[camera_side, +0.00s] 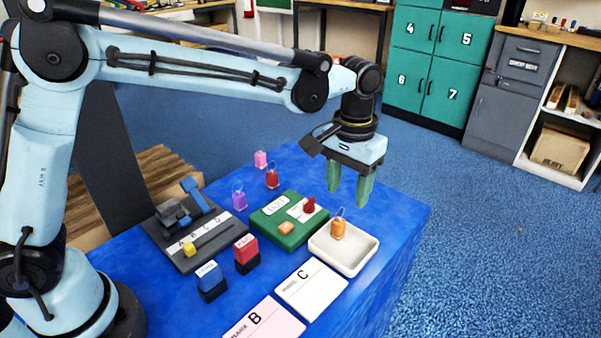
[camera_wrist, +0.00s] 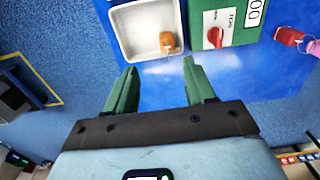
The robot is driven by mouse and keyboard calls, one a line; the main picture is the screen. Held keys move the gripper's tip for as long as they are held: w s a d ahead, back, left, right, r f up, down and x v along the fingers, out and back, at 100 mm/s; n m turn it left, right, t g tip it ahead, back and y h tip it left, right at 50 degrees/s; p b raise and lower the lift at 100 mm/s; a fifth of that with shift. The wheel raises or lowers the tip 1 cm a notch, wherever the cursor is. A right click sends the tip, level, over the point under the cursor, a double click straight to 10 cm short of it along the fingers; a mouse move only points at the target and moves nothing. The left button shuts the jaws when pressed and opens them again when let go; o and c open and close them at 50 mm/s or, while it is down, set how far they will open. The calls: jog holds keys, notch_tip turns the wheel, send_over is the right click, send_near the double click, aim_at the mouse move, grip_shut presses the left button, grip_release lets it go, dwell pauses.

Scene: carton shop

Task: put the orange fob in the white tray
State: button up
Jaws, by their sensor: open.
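The orange fob (camera_side: 338,228) is in the white tray (camera_side: 365,262), near the tray's edge on the green panel's side; it has a wire loop on top. The wrist view also shows the orange fob (camera_wrist: 167,42) inside the white tray (camera_wrist: 128,48), close to its lower right corner. My gripper (camera_side: 350,196) has green fingers that point down above the blue table, behind the tray in the side view. In the wrist view my gripper (camera_wrist: 160,82) is open, with its fingers wide apart and nothing between them. It is apart from the fob.
A green panel (camera_side: 268,222) with a red knob (camera_side: 309,205) stands beside the tray. Red (camera_side: 272,178), pink (camera_side: 261,159) and purple (camera_side: 239,199) fobs stand behind it. Cards B (camera_side: 262,318) and C (camera_side: 311,289) lie in front. A grey sorter (camera_side: 202,258) and two stamps are left.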

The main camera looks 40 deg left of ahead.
jog(key=s+a+r+t, duration=0.3)
jog(key=s+a+r, duration=0.3)
jog(key=a, duration=0.3)
jog(key=s+a+f+t, duration=0.3)
jog(key=s+a+t, duration=0.1)
jog(key=s+a, duration=0.3)
jog(key=shift+s+f, duration=0.3)
jog(key=shift+s, duration=0.4)
